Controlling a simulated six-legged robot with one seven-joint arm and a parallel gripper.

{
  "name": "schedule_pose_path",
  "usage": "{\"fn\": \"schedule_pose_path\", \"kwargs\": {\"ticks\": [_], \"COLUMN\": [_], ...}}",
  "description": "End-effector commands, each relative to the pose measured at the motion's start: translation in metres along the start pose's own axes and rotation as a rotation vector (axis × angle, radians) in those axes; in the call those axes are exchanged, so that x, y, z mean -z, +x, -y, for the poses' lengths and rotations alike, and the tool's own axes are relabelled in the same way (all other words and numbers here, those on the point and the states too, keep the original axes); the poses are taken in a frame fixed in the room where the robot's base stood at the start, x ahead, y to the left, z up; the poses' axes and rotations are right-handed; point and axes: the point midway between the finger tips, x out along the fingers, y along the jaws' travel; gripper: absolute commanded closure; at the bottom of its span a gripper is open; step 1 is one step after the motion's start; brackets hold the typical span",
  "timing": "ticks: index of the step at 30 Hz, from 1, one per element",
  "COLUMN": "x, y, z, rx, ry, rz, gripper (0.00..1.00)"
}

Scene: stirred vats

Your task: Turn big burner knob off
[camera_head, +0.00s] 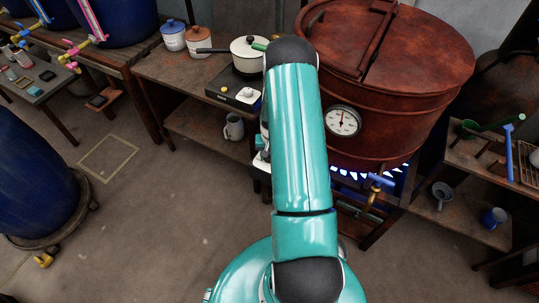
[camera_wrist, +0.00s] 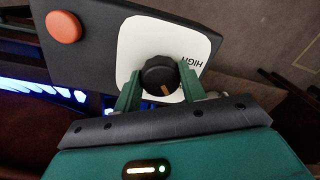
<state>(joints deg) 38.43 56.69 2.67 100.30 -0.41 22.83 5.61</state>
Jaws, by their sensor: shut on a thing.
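The big burner knob (camera_wrist: 159,72) is black and round with an orange pointer mark, on a white plate (camera_wrist: 135,40) marked HIGH. In the wrist view its mark points toward the bottom of the picture, and the word HIGH is to the right of the knob. My gripper (camera_wrist: 160,80) is shut on the knob, one green finger on each side. Blue flames (camera_wrist: 40,88) show at the left of the wrist view. In the head view flames (camera_head: 385,178) burn under the big rust-red vat (camera_head: 420,95). My arm hides the knob and gripper there.
An orange button (camera_wrist: 63,27) sits on the same dark panel (camera_wrist: 95,60). In the head view, a table on the left holds a small pot (camera_head: 247,54) on a burner and two canisters (camera_head: 173,36). The floor at left centre is clear.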

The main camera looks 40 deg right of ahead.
Motion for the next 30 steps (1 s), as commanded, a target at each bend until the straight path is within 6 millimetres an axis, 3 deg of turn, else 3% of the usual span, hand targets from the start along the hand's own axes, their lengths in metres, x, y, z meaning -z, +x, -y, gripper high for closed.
{"fn": "schedule_pose_path", "kwargs": {"ticks": [18,30], "x": [-0.0001,-0.0002], "y": [-0.0006,-0.0005], "z": [0.0014,0.0015], "rx": [0.0,0.0], "ry": [0.539,0.69], "rz": [-0.02,-0.025], "gripper": [0.82,0.82]}}
